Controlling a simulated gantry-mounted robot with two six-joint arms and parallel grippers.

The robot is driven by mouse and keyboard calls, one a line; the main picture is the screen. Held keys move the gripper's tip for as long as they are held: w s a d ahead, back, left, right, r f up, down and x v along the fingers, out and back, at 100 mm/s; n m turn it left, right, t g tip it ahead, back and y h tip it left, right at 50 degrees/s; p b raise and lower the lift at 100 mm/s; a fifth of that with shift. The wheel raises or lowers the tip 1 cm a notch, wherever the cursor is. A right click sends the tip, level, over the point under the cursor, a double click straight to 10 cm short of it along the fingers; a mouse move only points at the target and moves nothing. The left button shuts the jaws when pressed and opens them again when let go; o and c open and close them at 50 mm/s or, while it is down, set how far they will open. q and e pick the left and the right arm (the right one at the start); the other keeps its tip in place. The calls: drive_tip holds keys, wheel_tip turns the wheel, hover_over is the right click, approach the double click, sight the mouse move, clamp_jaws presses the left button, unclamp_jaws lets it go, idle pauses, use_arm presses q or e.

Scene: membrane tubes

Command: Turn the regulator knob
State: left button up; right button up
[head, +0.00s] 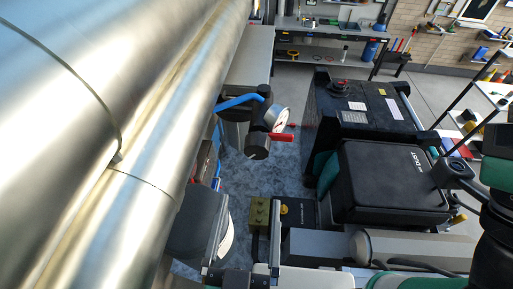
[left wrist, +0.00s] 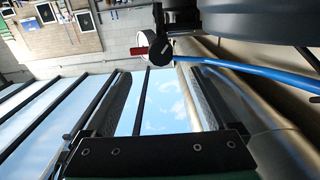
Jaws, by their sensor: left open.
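The regulator has a black, round knob-like end (head: 257,146), a white-faced gauge (head: 281,119) and a small red part (head: 281,137). A blue hose (head: 238,101) runs from it to the left. My left gripper (head: 248,204) is open and empty in the lower middle of the head view, below and apart from the regulator. In the left wrist view the regulator (left wrist: 160,46) is beyond the fingertips, near the top, with its red part on the left. My left gripper (left wrist: 160,78) shows both dark fingers spread. My right gripper is not in view.
Large metal tubes (head: 75,130) fill the left of the head view, close to the regulator. A workbench (head: 325,35) stands far back.

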sight(256, 154)
use_arm(q)
drive_tip(key=w, duration=0.7)
drive_tip(key=w+d, duration=0.1)
drive_tip(key=w, duration=0.2)
drive_tip(key=shift+w, duration=0.35)
drive_tip(key=c, duration=1.4)
